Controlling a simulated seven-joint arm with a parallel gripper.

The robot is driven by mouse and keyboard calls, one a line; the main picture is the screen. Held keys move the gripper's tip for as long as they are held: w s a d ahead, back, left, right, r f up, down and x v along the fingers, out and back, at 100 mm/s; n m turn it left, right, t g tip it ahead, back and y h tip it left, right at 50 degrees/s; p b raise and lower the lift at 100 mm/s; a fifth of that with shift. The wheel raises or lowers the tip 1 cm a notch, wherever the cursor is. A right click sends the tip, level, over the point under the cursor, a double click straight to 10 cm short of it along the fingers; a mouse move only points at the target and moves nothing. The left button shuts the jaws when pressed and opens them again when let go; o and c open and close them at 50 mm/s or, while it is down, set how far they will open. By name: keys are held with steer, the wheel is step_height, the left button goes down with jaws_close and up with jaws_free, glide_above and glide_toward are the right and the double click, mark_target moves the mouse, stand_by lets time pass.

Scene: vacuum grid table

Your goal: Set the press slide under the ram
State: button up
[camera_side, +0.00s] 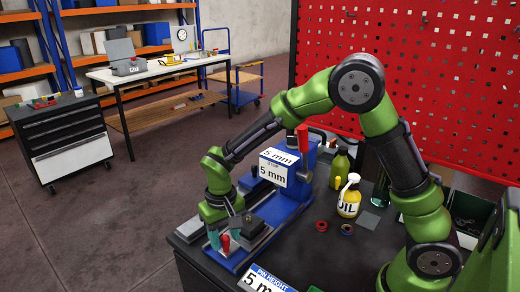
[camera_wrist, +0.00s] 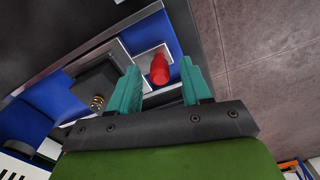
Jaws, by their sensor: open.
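The blue press (camera_side: 308,182) stands on the dark bench, with a red part on top and a "5 mm" stop label on its front. Its ram is hidden from me. A red knob (camera_side: 225,243) stands at the near end of the press's blue base and seems to belong to the slide. In the wrist view the red knob (camera_wrist: 160,69) stands on a pale metal plate (camera_wrist: 150,55), beside a dark block (camera_wrist: 98,88) with a brass coil. My gripper (camera_wrist: 158,72) is open, its teal fingers on either side of the knob, with gaps visible.
An oil bottle (camera_side: 349,197), a green bottle (camera_side: 340,166) and small red rings (camera_side: 321,226) sit right of the press. A "5 mm" press-height sign (camera_side: 262,281) stands at the front edge. A red perforated panel (camera_side: 440,80) rises behind.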

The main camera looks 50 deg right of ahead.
steer(key=shift+f, duration=0.6)
jaws_close()
